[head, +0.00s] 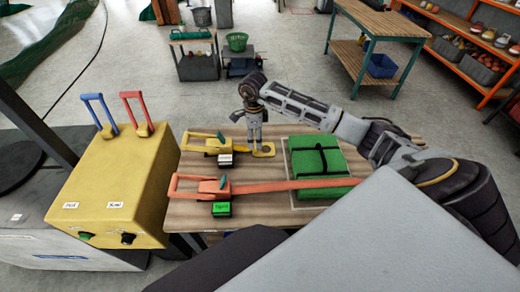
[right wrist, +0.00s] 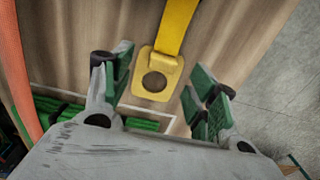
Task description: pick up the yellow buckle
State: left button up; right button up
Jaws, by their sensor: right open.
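A yellow ratchet buckle (head: 205,144) with a short yellow strap lies on the wooden table (head: 185,218). The strap ends in a flat yellow plate (head: 265,151) with a round hole. In the right wrist view the yellow plate (right wrist: 155,86) lies flat on the wood, with its strap (right wrist: 178,28) running up. My right gripper (head: 258,148) points down over the plate. In the right wrist view my right gripper (right wrist: 155,75) is open, with green-padded fingers on either side of the plate. I cannot tell its exact height above it. My left gripper is not in view.
A red-orange ratchet strap (head: 260,186) lies nearer on the table. A green folded bundle (head: 318,160) with a black strap lies right of the plate. A yellow box (head: 110,195) with blue and red levers stands at left. Bare wood surrounds the plate.

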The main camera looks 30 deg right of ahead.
aim_at(255, 144)
jog(key=shift+d+f+p, duration=0.15)
jog(key=shift+f, duration=1.15)
jog(key=shift+d+f+p, duration=0.1)
jog(key=shift+f+p, duration=0.05)
jog(key=shift+f, duration=1.15)
jog(key=shift+w, duration=0.1)
jog(key=c, duration=1.2)
jog(key=shift+r, duration=0.1)
jog(key=shift+r, duration=4.95)
jog(key=shift+f, duration=0.1)
